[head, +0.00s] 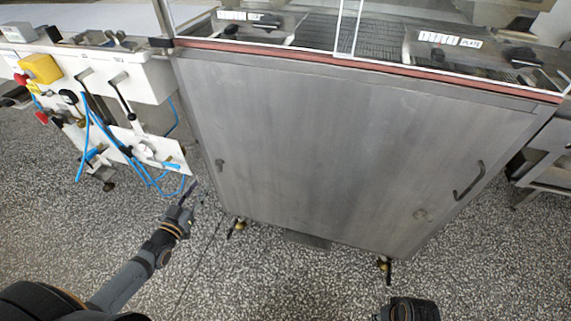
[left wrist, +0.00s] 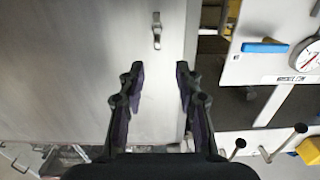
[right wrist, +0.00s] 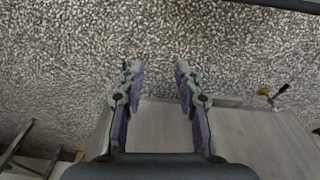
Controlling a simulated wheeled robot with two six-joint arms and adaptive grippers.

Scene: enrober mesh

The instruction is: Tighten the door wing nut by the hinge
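A small metal wing nut (head: 220,163) sits near the left edge of the grey steel door (head: 320,150), the side opposite the door handle (head: 468,180). In the left wrist view a small upright metal fitting, which looks like this wing nut (left wrist: 156,30), stands out from the door beyond the fingertips. My left gripper (head: 189,192) is low and to the left of the nut, apart from it. In the left wrist view it is open and empty (left wrist: 160,70). My right gripper (right wrist: 158,67) is open and empty, with speckled floor behind its fingertips.
A second small round fitting (head: 423,214) is low on the door's right. A white panel (head: 150,145) with levers and blue hoses stands left of the door, close to my left gripper. Castors (head: 240,224) stick out below the cabinet. The floor (head: 260,285) in front is clear.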

